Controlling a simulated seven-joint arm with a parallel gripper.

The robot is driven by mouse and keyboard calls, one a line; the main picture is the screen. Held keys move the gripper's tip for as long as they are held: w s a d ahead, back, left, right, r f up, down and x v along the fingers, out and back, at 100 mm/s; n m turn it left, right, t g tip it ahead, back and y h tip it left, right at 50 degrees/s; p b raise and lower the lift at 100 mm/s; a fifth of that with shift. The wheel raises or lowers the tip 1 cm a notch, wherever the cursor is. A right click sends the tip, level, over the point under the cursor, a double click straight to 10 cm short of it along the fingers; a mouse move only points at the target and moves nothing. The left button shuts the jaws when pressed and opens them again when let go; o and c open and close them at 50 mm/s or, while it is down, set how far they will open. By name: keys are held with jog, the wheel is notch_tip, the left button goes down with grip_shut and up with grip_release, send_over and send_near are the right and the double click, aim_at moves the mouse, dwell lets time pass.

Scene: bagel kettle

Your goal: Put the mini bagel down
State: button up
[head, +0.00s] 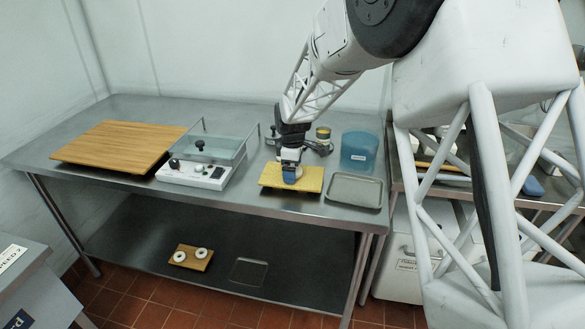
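My gripper (290,178) points down at the yellowish board (312,181) on the steel table. Its blue finger part sits at or just above the board's middle; I cannot tell whether it touches. A small pale patch shows at the fingertips, and it may be a mini bagel, but it is too small to be sure. The gap between the fingers is hidden from this side. Two pale ring-shaped pieces, like mini bagels, lie on a small wooden board (190,259) on the lower shelf: a left ring (179,257) and a right ring (201,253).
A grey tray (355,190) lies right of the yellowish board, with a blue tub (360,151) behind it. A white control unit with a clear basin (194,174) and a large wooden board (118,146) stand left. Small metal items are behind my gripper.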

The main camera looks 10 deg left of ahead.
jog(key=shift+r, duration=0.15)
notch_tip(320, 180, up, 12)
dwell(0.8)
dwell(0.5)
dwell(0.4)
jog(key=s+d+r+m+t, duration=0.1)
jog(key=s+d+r+m, duration=0.4)
jog(key=s+d, duration=0.6)
jog(key=s+d+r+m, duration=0.45)
jog(key=s+d, duration=0.35)
jog(key=d, duration=0.5)
jog(key=s+d+f+m, duration=0.2)
jog(key=s+d+m, duration=0.2)
jog(key=s, duration=0.8)
jog(key=s+d+f+m+t, duration=0.1)
jog(key=s+d+m, duration=0.4)
jog(key=s, duration=0.8)
jog(key=d+f, duration=0.1)
jog(key=d, duration=0.2)
jog(key=shift+d+t, duration=0.3)
jog(key=shift+d, duration=0.05)
